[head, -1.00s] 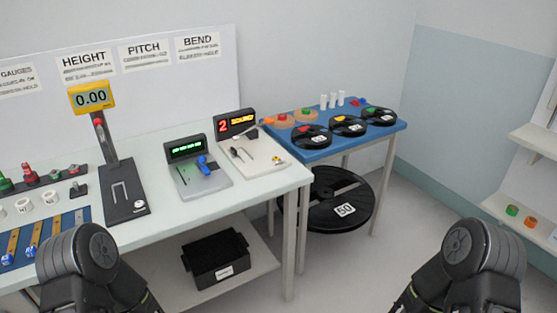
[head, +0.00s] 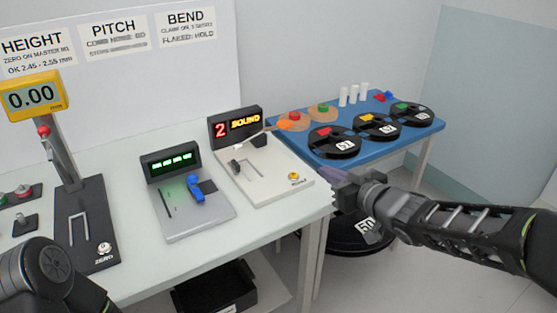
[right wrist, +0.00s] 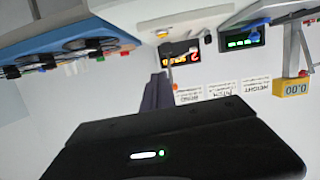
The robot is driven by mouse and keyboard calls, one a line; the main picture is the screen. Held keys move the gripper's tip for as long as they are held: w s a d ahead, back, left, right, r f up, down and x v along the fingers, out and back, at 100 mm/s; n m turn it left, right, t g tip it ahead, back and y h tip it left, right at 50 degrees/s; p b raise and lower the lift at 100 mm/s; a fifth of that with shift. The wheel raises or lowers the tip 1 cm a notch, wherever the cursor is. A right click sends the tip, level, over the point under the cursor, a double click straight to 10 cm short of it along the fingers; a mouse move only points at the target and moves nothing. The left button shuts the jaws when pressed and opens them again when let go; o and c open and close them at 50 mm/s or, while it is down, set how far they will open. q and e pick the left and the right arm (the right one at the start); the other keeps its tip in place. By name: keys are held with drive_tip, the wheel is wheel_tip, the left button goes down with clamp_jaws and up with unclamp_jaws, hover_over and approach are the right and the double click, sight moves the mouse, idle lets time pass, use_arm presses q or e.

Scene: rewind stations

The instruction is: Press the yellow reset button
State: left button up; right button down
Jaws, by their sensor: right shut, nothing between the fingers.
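The yellow button (head: 293,177) sits at the front right corner of the white bend station (head: 268,187), whose display reads 2 SOUND. A small label beside the button is too small to read. My right gripper (head: 342,184) is shut and empty, a little to the right of the button and apart from it, near the table's right corner. In the right wrist view its dark fingers (right wrist: 157,95) point toward the station's display (right wrist: 181,53). Of my left arm only a link shows at the lower left; its gripper is out of view.
A grey pitch station (head: 190,205) with a blue part stands left of the bend station. A blue table (head: 385,150) with black reels (head: 334,142) stands behind my right gripper.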

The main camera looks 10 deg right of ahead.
sight(299, 183)
use_arm(q)
drive_tip(key=shift+w, duration=0.2)
use_arm(e)
drive_tip(key=shift+w+a+r+y, duration=0.1)
drive_tip(key=shift+w+a+y, duration=0.15)
drive_tip(key=shift+a, duration=0.3)
